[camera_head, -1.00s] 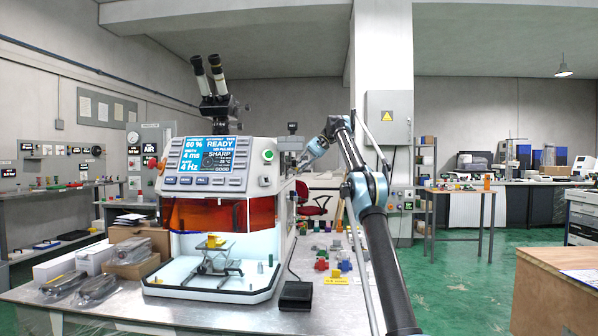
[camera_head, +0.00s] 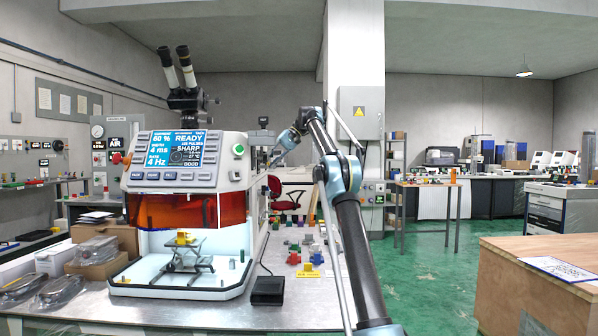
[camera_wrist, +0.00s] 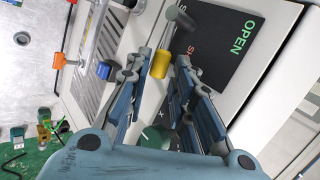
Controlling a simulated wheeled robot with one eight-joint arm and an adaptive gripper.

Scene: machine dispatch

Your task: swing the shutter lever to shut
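The shutter lever shows in the wrist view as a grey pivot, a thin rod and a yellow grip (camera_wrist: 161,64). It is beside a dark label plate (camera_wrist: 222,45) reading OPEN, with a second, partly covered word starting "SH". My gripper (camera_wrist: 164,62) has its blue fingers apart, one on each side of the yellow grip. The gap looks wider than the grip; I cannot tell whether either finger touches it. In the head view my gripper (camera_head: 277,156) is at the right side of the laser machine (camera_head: 190,165), and the lever cannot be made out there.
A green knob (camera_wrist: 155,137) is partly hidden behind my fingers. A blue block (camera_wrist: 104,70) and an orange block (camera_wrist: 59,61) are to their left. In the head view, small coloured parts and a black pedal (camera_head: 268,290) are on the bench.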

